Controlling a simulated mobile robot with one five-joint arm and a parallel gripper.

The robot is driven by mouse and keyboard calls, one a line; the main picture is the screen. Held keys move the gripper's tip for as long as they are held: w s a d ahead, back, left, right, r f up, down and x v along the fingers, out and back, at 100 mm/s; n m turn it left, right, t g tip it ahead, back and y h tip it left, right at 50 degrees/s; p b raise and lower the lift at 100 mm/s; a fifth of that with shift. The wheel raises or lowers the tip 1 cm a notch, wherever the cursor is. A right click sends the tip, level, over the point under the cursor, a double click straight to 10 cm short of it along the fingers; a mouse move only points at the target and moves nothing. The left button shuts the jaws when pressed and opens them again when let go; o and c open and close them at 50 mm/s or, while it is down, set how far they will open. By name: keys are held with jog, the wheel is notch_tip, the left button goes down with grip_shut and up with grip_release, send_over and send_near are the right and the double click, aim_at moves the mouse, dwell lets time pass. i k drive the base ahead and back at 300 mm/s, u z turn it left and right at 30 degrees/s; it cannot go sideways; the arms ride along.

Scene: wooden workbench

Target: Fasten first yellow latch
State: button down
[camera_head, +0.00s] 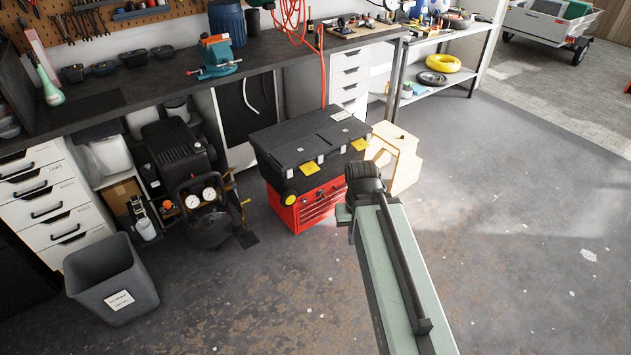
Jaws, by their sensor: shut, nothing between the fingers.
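A black toolbox (312,140) with a closed-looking lid sits on top of a red tool chest (318,206).
A wooden step stool (394,158) stands close to the right of the toolbox. A black compressor (190,170) stands to the left, with a grey bin (112,280) nearer. The dark workbench (150,90) runs behind. The floor in front and to the right is mostly clear.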

aim_at(310, 168)
jog(key=u, duration=0.4)
jog(key=i, duration=1.6)
jog(key=u, duration=0.65)
jog(key=k, duration=0.95)
jog(key=u, duration=0.2)
jog(key=i, duration=0.95)
jog(key=z, duration=0.1)
